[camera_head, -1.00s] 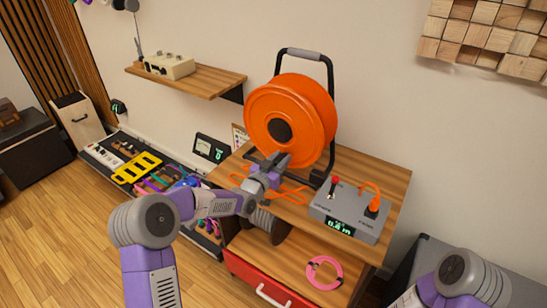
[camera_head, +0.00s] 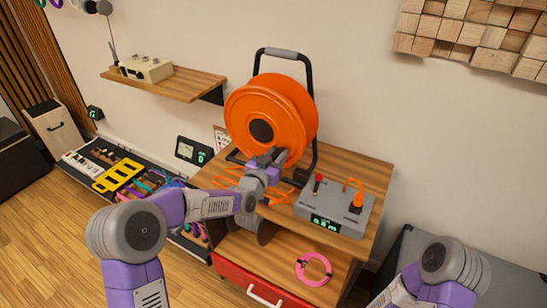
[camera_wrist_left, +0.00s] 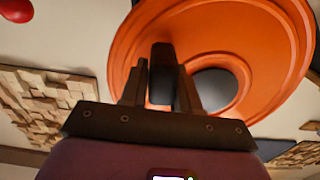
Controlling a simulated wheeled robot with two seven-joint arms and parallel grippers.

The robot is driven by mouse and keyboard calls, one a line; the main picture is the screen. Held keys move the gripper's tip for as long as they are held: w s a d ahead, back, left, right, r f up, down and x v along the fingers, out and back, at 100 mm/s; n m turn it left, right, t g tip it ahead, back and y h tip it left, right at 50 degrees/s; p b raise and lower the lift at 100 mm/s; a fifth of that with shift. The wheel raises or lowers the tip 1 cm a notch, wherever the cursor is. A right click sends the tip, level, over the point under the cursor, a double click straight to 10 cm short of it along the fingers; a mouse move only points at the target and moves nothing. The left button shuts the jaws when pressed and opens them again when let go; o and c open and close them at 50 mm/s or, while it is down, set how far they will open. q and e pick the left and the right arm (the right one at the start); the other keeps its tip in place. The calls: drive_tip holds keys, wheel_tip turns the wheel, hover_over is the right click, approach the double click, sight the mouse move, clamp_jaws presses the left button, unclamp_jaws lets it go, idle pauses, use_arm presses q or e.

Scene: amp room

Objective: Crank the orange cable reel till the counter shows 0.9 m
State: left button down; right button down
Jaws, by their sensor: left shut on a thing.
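The orange cable reel (camera_head: 240,105) stands upright in its dark frame on the wooden cabinet top. My left gripper (camera_head: 277,157) is at the lower part of the reel's face, below and slightly right of the dark hub. In the left wrist view it is shut on the dark crank handle (camera_wrist_left: 162,72), which sits between its fingers in front of the orange disc (camera_wrist_left: 222,35). The handle is mostly hidden in the head view. The counter (camera_head: 325,223) on the grey box (camera_head: 345,203) seems to read 0.8 m. My right gripper is out of view; only part of that arm shows.
Orange cable lies on the cabinet top (camera_head: 365,171) around the reel's foot. The grey box carries a red-tipped lever (camera_head: 318,178) and an orange plug (camera_head: 356,207). A pink cable coil (camera_head: 301,272) lies on the shelf below. A wall shelf (camera_head: 165,84) is at left.

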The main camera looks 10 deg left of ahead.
use_arm(q)
drive_tip(key=shift+s+d+r, duration=0.15)
drive_tip(key=shift+d+r, duration=0.2)
drive_tip(key=shift+r, duration=0.25)
drive_tip(key=shift+s+d+r, duration=0.1)
drive_tip(key=shift+d+r, duration=0.25)
drive_tip(key=shift+r, duration=0.2)
drive_tip(key=shift+w+a+r+p, duration=0.1)
drive_tip(key=shift+r+p, duration=0.15)
drive_tip(key=shift+r, duration=0.4)
drive_tip(key=shift+s+a+r+p, duration=0.1)
drive_tip(key=shift+r+p, duration=0.15)
drive_tip(key=shift+r, duration=0.35)
drive_tip(key=shift+w+a+r+p, duration=0.1)
drive_tip(key=shift+r+p, duration=0.15)
drive_tip(key=shift+r, duration=0.4)
drive_tip(key=c, duration=0.8)
unclamp_jaws()
drive_tip(key=shift+w+a+f, duration=0.1)
drive_tip(key=shift+o, duration=0.2)
drive_tip(key=shift+a, duration=0.1)
drive_tip(key=shift+s, duration=0.2)
drive_tip(key=b+v, duration=0.2)
drive_tip(key=v, duration=0.6)
drive_tip(key=shift+s, duration=0.35)
